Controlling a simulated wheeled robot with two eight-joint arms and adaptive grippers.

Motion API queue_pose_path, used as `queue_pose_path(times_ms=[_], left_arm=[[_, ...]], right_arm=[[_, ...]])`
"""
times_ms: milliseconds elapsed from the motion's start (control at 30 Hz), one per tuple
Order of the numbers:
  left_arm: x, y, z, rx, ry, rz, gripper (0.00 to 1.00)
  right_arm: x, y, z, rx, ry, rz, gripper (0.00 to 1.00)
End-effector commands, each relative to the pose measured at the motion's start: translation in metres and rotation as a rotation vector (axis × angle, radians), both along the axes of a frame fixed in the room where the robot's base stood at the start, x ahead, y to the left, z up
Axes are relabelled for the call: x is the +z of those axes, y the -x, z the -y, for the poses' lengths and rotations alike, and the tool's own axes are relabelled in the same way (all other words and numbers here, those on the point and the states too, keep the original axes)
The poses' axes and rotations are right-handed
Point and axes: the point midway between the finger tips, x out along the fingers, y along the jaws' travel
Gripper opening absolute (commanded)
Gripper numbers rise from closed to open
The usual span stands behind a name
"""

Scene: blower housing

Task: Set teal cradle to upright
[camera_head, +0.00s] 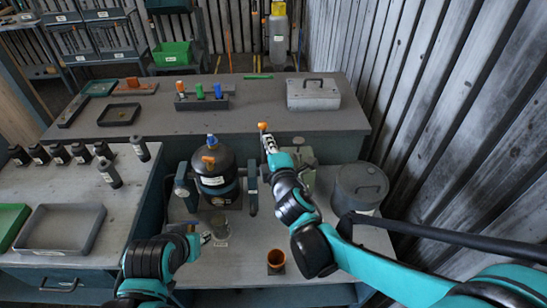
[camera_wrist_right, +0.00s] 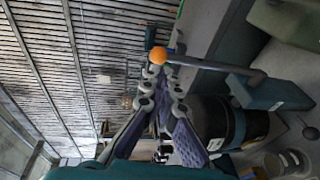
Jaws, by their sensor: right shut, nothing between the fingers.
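The teal cradle (camera_head: 182,187) stands on the middle bench, its posts on either side of a black vessel (camera_head: 217,178). The vessel's top faces partly towards the head camera; I cannot tell its exact tilt. In the right wrist view a grey lever (camera_wrist_right: 205,65) with an orange ball knob (camera_wrist_right: 158,55) runs from the cradle post (camera_wrist_right: 262,92). My right gripper (camera_head: 267,138) is shut and empty, its fingertips close to the knob; I cannot tell whether they touch.
A grey lidded canister (camera_head: 360,187) stands right of my right arm. Several black bottles (camera_head: 104,150) and a grey tray (camera_head: 62,230) are on the left bench. A grey toolbox (camera_head: 313,93) sits on the back bench.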

Motion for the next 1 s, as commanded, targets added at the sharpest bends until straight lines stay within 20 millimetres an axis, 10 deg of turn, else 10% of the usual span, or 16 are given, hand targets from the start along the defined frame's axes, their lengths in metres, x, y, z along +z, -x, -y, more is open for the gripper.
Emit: queue_pose_path(times_ms=[1000], left_arm=[[-0.017,0.0,0.0,0.0,0.0,0.0,0.34]], right_arm=[[-0.006,-0.071,-0.01,-0.001,-0.001,0.0,0.0]])
